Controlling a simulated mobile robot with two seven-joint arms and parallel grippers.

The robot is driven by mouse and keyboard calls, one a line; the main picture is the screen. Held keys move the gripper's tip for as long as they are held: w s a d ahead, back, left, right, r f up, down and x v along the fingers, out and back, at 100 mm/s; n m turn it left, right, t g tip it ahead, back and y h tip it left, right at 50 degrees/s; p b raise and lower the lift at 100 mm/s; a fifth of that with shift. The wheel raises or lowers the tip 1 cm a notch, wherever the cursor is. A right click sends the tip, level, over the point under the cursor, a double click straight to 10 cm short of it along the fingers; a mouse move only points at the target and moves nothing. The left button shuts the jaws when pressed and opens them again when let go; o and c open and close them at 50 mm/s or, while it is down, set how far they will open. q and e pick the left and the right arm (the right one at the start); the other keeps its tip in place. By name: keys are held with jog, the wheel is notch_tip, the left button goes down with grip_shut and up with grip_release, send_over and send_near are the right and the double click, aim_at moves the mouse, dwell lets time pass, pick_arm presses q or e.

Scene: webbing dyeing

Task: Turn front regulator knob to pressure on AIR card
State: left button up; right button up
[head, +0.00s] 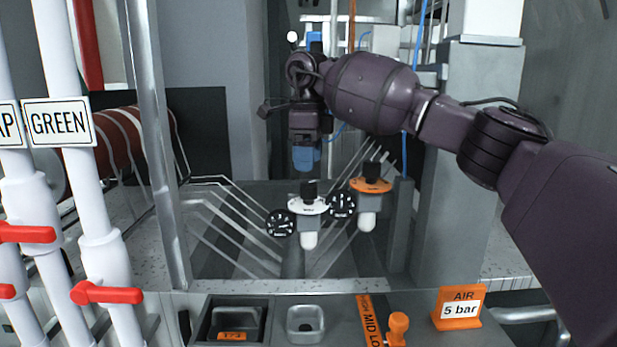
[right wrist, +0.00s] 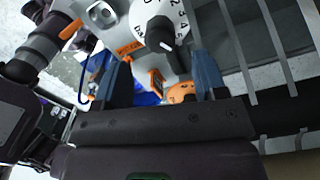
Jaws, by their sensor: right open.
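The front regulator (head: 309,237) has a white dial plate and a black knob (head: 310,188) on top. In the right wrist view its numbered white dial (right wrist: 143,12) and black knob (right wrist: 162,32) show, with a short white mark on the knob. My right gripper (head: 306,158) points down above the knob, apart from it in the head view. Its blue fingers are spread and empty (right wrist: 160,72), and the knob appears just past their tips. The orange AIR card (head: 459,308) reads 5 bar. My left gripper is out of view.
A second regulator with an orange plate (head: 371,185) stands behind right. Black gauges (head: 281,222) and (head: 341,205) sit beside the front regulator. White pipes with red valve handles (head: 106,293) rise at left. An orange lever (head: 397,328) is on the front panel.

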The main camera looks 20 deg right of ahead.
aim_at(308, 182)
jog(key=shift+r, duration=2.25)
